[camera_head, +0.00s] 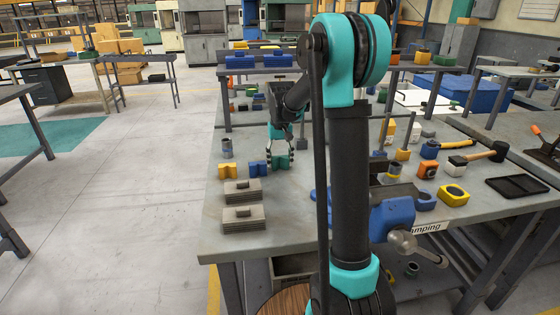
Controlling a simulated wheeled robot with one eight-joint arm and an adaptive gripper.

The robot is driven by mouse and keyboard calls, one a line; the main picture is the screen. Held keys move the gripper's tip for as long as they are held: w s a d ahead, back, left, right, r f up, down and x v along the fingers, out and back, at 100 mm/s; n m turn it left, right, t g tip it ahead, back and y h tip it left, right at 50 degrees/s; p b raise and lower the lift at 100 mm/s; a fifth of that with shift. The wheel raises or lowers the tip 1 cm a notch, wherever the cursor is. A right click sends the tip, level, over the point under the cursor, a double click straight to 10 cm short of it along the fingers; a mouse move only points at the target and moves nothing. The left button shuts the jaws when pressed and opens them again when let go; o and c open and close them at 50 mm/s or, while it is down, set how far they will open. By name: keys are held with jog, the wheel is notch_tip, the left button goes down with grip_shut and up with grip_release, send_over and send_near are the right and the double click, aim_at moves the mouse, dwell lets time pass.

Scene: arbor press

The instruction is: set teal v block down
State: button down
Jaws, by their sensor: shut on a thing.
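The teal V block (281,163) is at the left part of the grey workbench (216,220). My gripper (280,153) points down and is shut on the teal V block from above. The block is upright and close to the bench top; I cannot tell from this view whether it touches. A blue V block (257,169) stands just left of the teal one, and a yellow V block (228,171) is farther left. My arm's upright link hides the middle of the bench.
Two grey stacks of plates, one behind (241,196) and one in front (242,220), lie before the V blocks. A grey cylinder (227,148) stands behind the yellow block. A blue vise (391,218), mallet (482,154) and black tray (516,187) are at right.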

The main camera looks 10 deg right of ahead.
jog(key=c, duration=0.9)
grip_release()
jog(key=shift+o, duration=0.2)
notch_tip(320, 180, up, 12)
jog(key=shift+r, duration=0.1)
